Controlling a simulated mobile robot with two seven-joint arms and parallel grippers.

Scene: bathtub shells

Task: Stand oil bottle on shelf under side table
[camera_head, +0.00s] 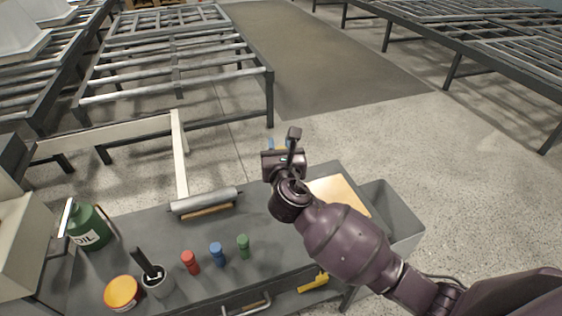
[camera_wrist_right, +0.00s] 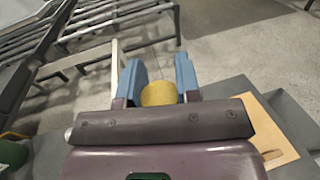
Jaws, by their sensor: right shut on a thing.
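My right gripper (camera_head: 278,143) is above the far edge of the grey side table (camera_head: 140,228). In the right wrist view its blue fingers (camera_wrist_right: 160,85) are shut on a yellow round thing (camera_wrist_right: 158,94); I cannot tell whether this is the oil bottle. A green container marked OIL (camera_head: 88,228) stands at the table's left end, well apart from the right gripper. Part of a lower level shows under the table's front edge, with a yellow tool (camera_head: 314,283) on it. My left gripper is not in view.
On the table are an orange-topped tin (camera_head: 123,292), a dark cup with a black handle (camera_head: 157,284), red (camera_head: 190,262), blue (camera_head: 217,254) and green (camera_head: 243,246) small bottles, a roller (camera_head: 205,200) and a tan board (camera_head: 338,196). A grey bin (camera_head: 408,228) adjoins the right end. Metal racks stand behind.

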